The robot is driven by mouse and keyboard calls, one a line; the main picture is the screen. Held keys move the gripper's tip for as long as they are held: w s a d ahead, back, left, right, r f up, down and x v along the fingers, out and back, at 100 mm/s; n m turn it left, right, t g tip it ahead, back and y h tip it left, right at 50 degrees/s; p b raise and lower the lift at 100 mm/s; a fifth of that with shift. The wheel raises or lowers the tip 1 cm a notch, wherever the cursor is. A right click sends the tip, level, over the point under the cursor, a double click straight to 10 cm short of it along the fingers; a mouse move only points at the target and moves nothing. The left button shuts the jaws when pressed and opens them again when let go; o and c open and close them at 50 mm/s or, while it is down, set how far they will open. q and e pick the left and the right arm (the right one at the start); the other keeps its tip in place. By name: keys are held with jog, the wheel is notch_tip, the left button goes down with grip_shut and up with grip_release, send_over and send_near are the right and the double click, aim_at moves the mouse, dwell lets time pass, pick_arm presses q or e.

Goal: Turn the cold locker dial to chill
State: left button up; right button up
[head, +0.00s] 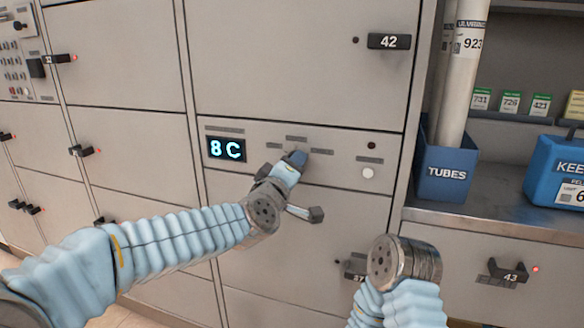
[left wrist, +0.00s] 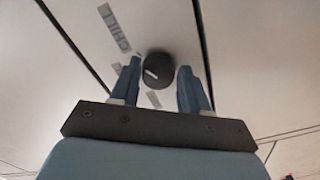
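The cold locker dial (left wrist: 159,68) is a round black knob with a white pointer mark, seen in the left wrist view. It sits between the two blue fingers of my left gripper (left wrist: 160,72), which are apart on either side of it; narrow gaps seem to show. The mark points leftward there, away from the right finger. The CHILL label (left wrist: 115,28) is up and left of the dial. In the head view my left gripper (head: 291,162) is at the panel (head: 340,143) and hides the dial. The display (head: 227,149) reads 8 C. My right gripper is not visible, only its wrist.
A pale round button (head: 368,173) is right of the dial. A blue TUBES box (head: 446,170) and a blue bin (head: 556,168) stand on the shelf at right.

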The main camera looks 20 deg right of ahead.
pick_arm(q)
jog(key=o, duration=0.3)
jog(key=shift+a, duration=0.1)
jog(key=b+v, duration=0.2)
jog(key=v, duration=1.1)
jog(key=shift+s+a, duration=0.2)
jog(key=shift+s, duration=0.1)
